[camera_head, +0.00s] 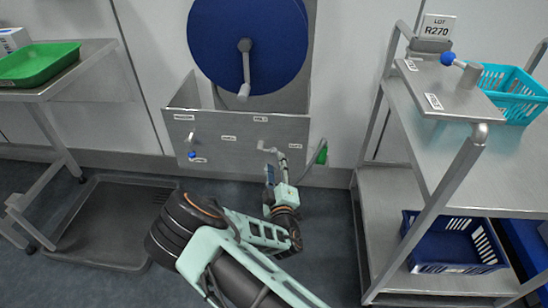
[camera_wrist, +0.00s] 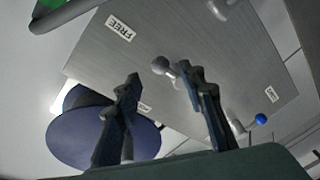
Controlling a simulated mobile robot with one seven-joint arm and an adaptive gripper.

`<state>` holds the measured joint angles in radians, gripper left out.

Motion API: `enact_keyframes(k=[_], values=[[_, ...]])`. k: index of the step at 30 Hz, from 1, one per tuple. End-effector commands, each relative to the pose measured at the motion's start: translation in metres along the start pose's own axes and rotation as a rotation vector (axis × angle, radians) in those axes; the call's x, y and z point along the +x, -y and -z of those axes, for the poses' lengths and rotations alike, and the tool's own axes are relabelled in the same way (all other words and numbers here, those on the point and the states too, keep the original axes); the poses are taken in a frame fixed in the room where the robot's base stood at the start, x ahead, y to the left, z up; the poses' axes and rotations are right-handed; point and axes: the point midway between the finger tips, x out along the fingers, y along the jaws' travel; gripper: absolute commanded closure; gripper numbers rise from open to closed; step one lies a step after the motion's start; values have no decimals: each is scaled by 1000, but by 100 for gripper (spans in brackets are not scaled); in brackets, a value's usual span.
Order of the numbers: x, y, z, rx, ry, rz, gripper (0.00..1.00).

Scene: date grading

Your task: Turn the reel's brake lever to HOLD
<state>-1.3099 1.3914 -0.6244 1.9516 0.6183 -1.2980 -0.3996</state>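The brake lever (camera_head: 264,147) is a small grey handle low on the steel panel (camera_head: 225,127) under the blue reel (camera_head: 248,45). A FREE label (camera_wrist: 120,27) is legible in the wrist view; another label (camera_head: 260,120) sits above the lever, too small to read. My gripper (camera_head: 276,170) is at the panel, just below and right of the lever. In the wrist view my gripper (camera_wrist: 162,76) is open, with the lever's rounded grey end (camera_wrist: 160,65) showing between its fingertips. The right finger hides part of the lever. I cannot tell whether either finger touches it.
A second lever with a blue knob (camera_head: 192,155) is at the panel's left. A steel rack (camera_head: 402,125) with a teal basket (camera_head: 512,80) stands right. A green tray (camera_head: 40,64) rests on a left table.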

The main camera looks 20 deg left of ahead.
Motion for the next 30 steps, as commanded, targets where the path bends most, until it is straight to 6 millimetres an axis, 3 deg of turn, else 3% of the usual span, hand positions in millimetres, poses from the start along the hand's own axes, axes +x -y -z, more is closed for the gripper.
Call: enact_keyframes(k=[3,9,21,30], values=[[23,2,-1,1,-2,-2,63],[47,1,0,1,-1,-1,63],[54,1,0,1,0,1,64],[54,0,0,2,0,1,97]])
